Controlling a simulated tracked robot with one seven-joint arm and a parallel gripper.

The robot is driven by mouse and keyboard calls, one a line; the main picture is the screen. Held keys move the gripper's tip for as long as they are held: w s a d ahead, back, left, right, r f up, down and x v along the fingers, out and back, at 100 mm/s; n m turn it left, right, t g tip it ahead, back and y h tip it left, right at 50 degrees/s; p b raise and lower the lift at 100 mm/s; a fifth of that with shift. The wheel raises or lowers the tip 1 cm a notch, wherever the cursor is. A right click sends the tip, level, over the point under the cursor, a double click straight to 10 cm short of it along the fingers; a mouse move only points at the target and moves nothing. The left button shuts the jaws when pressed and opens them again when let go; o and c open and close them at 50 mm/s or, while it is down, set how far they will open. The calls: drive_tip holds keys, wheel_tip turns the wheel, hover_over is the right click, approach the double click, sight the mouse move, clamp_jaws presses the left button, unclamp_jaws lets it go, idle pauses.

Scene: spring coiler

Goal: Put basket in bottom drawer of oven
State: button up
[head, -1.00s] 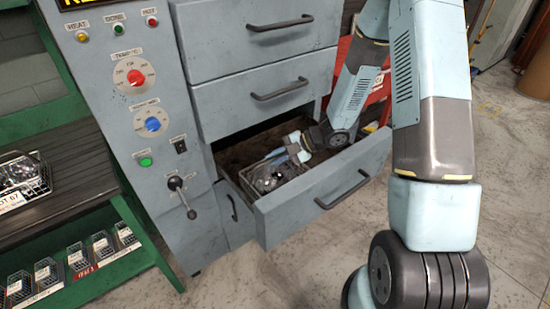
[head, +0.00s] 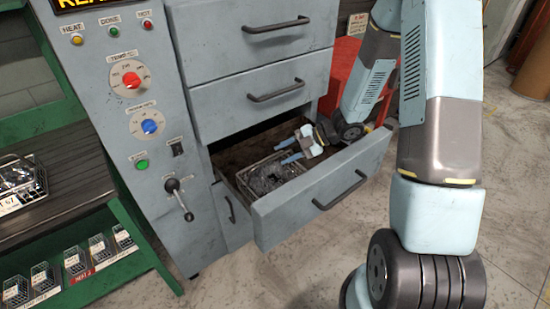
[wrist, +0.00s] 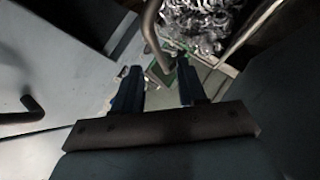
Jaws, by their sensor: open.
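The wire basket (head: 262,180), filled with shiny metal coils, sits inside the open bottom drawer (head: 325,190) of the grey oven (head: 255,60). In the wrist view the coils in the basket (wrist: 205,22) show at the top, beyond my open fingers (wrist: 160,70). A dark curved bar (wrist: 153,38) there stands near the fingertips; whether it is a handle of the basket I cannot tell.
Two closed drawers sit above the open one, with handles (head: 277,90) sticking out. A control panel with knobs and a lever (head: 178,198) is at left. A green rack (head: 110,262) holds several small baskets. The floor (head: 380,250) in front is partly clear.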

drive_tip(key=w+d+r+m+t+h, duration=0.3)
drive_tip(key=d+r+m+t+h, duration=0.25)
drive_tip(key=d+r, duration=0.4)
drive_tip(key=w+d+r+m+t+h, duration=0.45)
drive_tip(key=d+r+m, duration=0.2)
drive_tip(key=r, duration=0.65)
drive_tip(key=s+d+r+m+h, duration=0.45)
drive_tip(key=s+r+m, duration=0.25)
drive_tip(key=s, duration=0.2)
drive_tip(key=s+a+r+m+g+y, duration=0.1)
drive_tip(key=s+m, duration=0.3)
drive_tip(key=s, duration=0.6)
drive_tip(key=s+a+r+m+g+y, duration=0.1)
drive_tip(key=s+a+m+g, duration=0.2)
drive_tip(key=s, duration=0.8)
drive_tip(key=shift+s+a+r+m+g+y, duration=0.25)
drive_tip(key=shift+a+m+g+y, duration=0.15)
drive_tip(key=shift+m, duration=0.6)
